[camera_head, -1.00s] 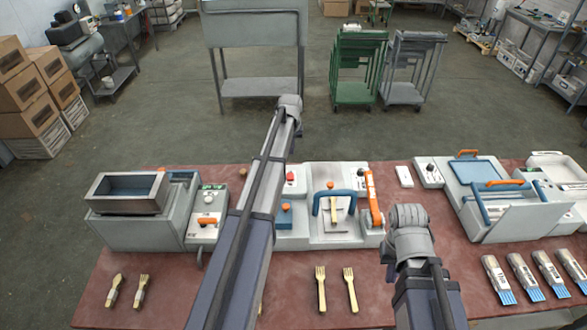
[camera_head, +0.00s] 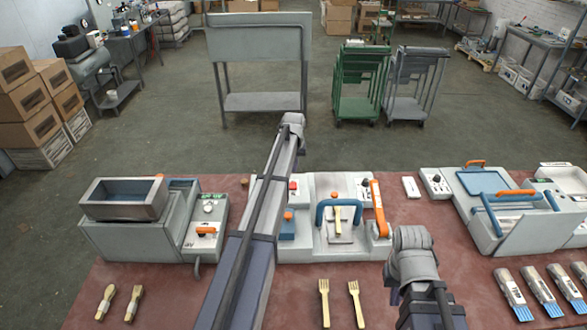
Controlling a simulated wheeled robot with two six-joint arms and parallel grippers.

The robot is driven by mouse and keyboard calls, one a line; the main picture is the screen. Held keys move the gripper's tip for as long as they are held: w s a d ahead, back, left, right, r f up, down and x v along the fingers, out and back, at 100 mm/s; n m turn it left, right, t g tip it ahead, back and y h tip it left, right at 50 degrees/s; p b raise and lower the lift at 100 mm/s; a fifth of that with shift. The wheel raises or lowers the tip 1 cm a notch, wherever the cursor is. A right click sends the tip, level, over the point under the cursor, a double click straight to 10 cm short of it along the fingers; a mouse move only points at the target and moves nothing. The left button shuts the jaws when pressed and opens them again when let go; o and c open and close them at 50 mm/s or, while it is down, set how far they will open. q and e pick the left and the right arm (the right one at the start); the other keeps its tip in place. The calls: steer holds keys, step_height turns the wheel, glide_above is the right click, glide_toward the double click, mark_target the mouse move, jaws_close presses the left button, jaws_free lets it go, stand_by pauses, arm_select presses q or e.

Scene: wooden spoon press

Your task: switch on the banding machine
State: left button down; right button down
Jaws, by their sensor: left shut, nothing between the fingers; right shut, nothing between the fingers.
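Three machines stand on the red-brown table, and I cannot tell from labels which is the banding machine. The right machine (camera_head: 512,238) has a blue lid, orange handles and a small control box (camera_head: 436,184) with a dark knob. The middle machine (camera_head: 310,250) has a blue handle, an orange lever (camera_head: 378,209) and a red button (camera_head: 293,185). The left machine (camera_head: 135,240) has a metal hopper and a panel (camera_head: 207,232) with an orange switch. My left arm crosses in front of the middle machine; my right arm rises near its right side. Neither gripper shows.
Wooden forks (camera_head: 324,302) lie at the front of the table (camera_head: 170,300). Blue-ended bundles (camera_head: 510,288) lie at front right, and a small white box (camera_head: 411,187) sits behind. Carts (camera_head: 360,85) and a metal stand (camera_head: 262,100) are on the floor beyond.

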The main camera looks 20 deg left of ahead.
mark_target(293, 186)
arm_select(q)
steer(key=b+x, duration=0.1)
steer(key=x, duration=0.1)
steer(key=b+x, duration=0.2)
steer(key=s+b+x, duration=0.1)
steer(key=b+x, duration=0.1)
steer(key=shift+w+d+f, duration=0.1)
steer(key=shift+d+f, duration=0.1)
steer(key=shift+f, duration=0.2)
steer(key=shift+f+b, duration=0.6)
steer(key=shift+b, duration=0.25)
steer(key=shift+s+d+f+b, duration=0.15)
steer(key=shift+s+f+b, duration=0.25)
steer(key=shift+b, duration=0.1)
steer(key=shift+w+r+t, duration=0.1)
steer(key=shift+r+t, duration=0.1)
steer(key=shift+t, duration=0.1)
steer(key=shift+w, duration=0.2)
